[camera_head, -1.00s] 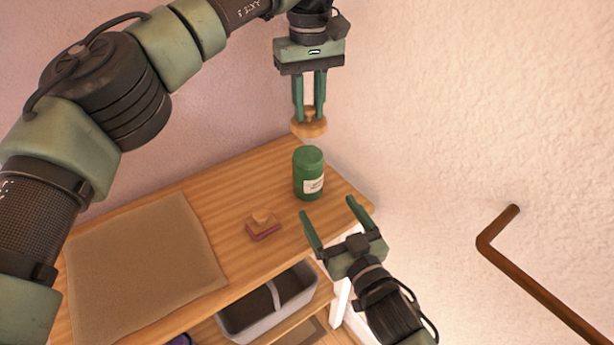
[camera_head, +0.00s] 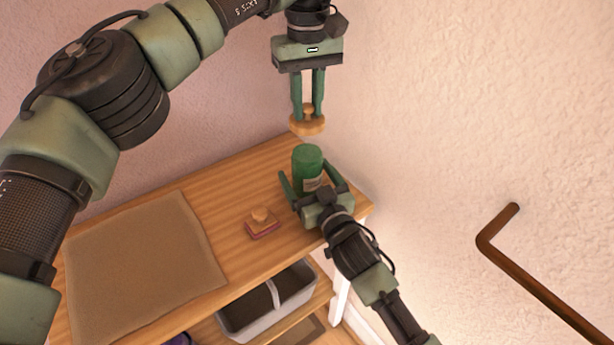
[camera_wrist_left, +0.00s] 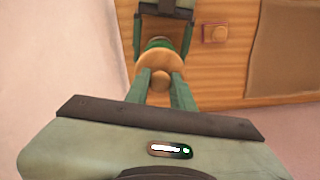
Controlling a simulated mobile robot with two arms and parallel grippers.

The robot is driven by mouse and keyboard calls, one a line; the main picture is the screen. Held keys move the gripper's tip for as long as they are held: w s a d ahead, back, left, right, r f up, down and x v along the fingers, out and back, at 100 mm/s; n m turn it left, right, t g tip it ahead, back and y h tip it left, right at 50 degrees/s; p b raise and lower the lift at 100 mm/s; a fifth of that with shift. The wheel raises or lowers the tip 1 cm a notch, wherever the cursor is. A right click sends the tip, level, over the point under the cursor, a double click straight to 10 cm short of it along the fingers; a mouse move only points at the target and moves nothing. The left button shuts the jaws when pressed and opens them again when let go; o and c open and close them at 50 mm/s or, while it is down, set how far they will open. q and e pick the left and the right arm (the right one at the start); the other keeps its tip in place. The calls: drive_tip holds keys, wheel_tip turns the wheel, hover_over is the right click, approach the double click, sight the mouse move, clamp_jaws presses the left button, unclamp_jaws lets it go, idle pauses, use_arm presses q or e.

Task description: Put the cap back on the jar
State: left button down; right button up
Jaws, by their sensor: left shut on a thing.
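The green jar (camera_head: 307,160) with a pale label stands upright on the wooden table, near its right end. My left gripper (camera_head: 308,108) points down and is shut on the knob of the round wooden cap (camera_head: 307,125), holding it in the air above the jar. In the left wrist view the cap (camera_wrist_left: 160,72) hides most of the jar (camera_wrist_left: 157,43), whose green edge shows just beyond it. My right gripper (camera_head: 312,188) is at the jar from the front right, its fingers open on either side of the jar; I cannot tell whether they touch it.
A small reddish block with a wooden knob (camera_head: 262,222) sits on the table (camera_head: 235,190) left of the jar. A brown mat (camera_head: 140,265) covers the left part. A grey basket (camera_head: 265,305) is on the shelf below. A brown rail (camera_head: 545,290) is on the right wall.

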sight(307, 118)
clamp_jaws()
use_arm(q)
drive_tip(key=shift+f, duration=2.45)
drive_tip(key=shift+f, duration=0.9)
drive_tip(key=shift+f, duration=0.65)
drive_tip(key=c, duration=1.1)
unclamp_jaws()
drive_tip(key=shift+r, duration=0.1)
